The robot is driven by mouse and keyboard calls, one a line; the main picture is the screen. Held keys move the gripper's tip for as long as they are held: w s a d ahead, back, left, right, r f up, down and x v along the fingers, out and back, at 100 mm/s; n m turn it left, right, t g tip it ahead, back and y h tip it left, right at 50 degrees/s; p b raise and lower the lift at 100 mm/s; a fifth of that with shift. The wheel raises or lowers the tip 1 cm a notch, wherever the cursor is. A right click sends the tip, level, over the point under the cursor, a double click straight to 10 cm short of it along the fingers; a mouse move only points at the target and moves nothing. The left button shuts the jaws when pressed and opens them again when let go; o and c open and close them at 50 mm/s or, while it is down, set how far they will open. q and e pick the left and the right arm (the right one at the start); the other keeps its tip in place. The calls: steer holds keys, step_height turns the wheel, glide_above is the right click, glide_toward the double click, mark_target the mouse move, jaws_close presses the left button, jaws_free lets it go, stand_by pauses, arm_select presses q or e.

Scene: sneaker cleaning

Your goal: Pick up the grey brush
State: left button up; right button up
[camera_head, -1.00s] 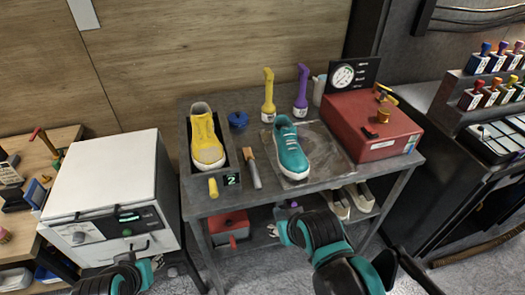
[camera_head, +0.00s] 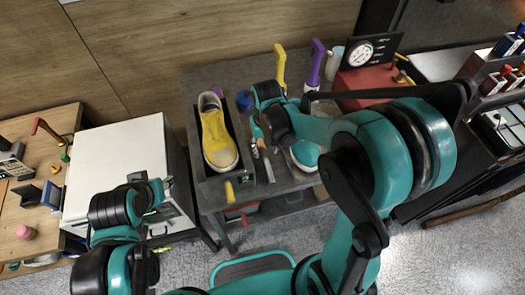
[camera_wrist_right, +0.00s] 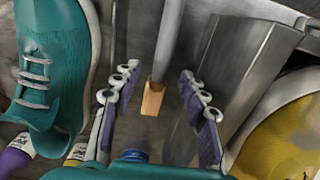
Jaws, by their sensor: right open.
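The grey brush (camera_head: 267,166) lies on the table between the yellow shoe's tray and the teal sneaker. In the right wrist view its grey handle (camera_wrist_right: 170,40) runs down from the top edge to a light wooden end (camera_wrist_right: 152,98). My right gripper (camera_wrist_right: 156,75) is open, with one finger on each side of the brush and gaps visible on both sides. In the head view the right gripper (camera_head: 258,128) is over the brush and covers part of it. My left gripper (camera_head: 150,192) is in front of the white cabinet; its fingers are not clear.
A dark tray (camera_head: 207,192) holding the yellow shoe (camera_head: 216,138) is left of the brush. The teal sneaker (camera_head: 304,153) is on its right, mostly hidden by my arm. A yellow bottle (camera_head: 280,66) and a purple bottle (camera_head: 316,62) stand behind.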

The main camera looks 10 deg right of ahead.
mark_target(265, 156)
step_height(265, 156, down, 6)
steer(key=shift+w+a+b, duration=0.15)
steer(key=shift+b, duration=0.8)
jaws_close()
